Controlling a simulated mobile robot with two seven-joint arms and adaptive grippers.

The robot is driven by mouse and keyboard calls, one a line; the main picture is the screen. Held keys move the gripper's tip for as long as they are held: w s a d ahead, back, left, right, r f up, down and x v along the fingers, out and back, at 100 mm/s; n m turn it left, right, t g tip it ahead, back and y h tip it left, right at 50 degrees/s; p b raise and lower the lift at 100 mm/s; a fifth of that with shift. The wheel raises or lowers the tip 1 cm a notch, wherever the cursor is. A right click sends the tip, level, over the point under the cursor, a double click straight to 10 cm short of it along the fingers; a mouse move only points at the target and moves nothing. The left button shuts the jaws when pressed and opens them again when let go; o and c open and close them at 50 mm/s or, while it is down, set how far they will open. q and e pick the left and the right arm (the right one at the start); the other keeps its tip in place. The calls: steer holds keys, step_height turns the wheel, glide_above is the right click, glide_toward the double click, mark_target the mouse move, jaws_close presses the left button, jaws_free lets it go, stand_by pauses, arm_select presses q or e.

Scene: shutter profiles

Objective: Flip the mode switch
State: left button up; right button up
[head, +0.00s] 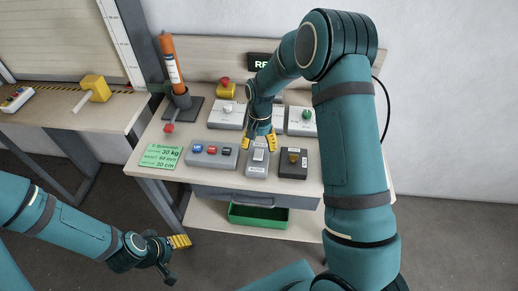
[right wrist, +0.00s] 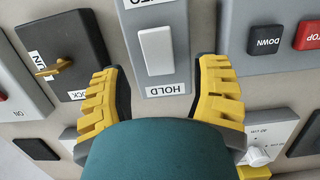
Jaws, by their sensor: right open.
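The mode switch is a white rocker (right wrist: 157,52) on a grey box (head: 257,168), with an AUTO label at one end and a HOLD label (right wrist: 165,90) at the other. In the right wrist view both labels appear upside down. Which end of the rocker is pressed I cannot tell. My right gripper (head: 259,141) is open over the far, HOLD end of the box. In the right wrist view its yellow fingers stand apart on either side of the box, with nothing between them gripped. My left gripper (head: 176,258) hangs low at the left, open and empty, away from the bench.
A push-button box (head: 212,154) stands left of the switch and a dark key-switch box (head: 293,163) right of it. Behind are dial boxes (head: 226,115), a red emergency button (head: 225,81) and an orange cartridge (head: 171,62). A green bin (head: 258,217) sits below.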

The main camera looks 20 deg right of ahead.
mark_target(260, 149)
step_height(260, 149, up, 10)
steer(key=w, duration=0.1)
steer(key=shift+w+d, duration=0.2)
steer(key=shift+d, duration=0.25)
arm_select(q)
steer(key=shift+s, duration=0.15)
arm_select(e)
steer(key=shift+s+f, duration=0.1)
steer(key=shift+f, duration=0.05)
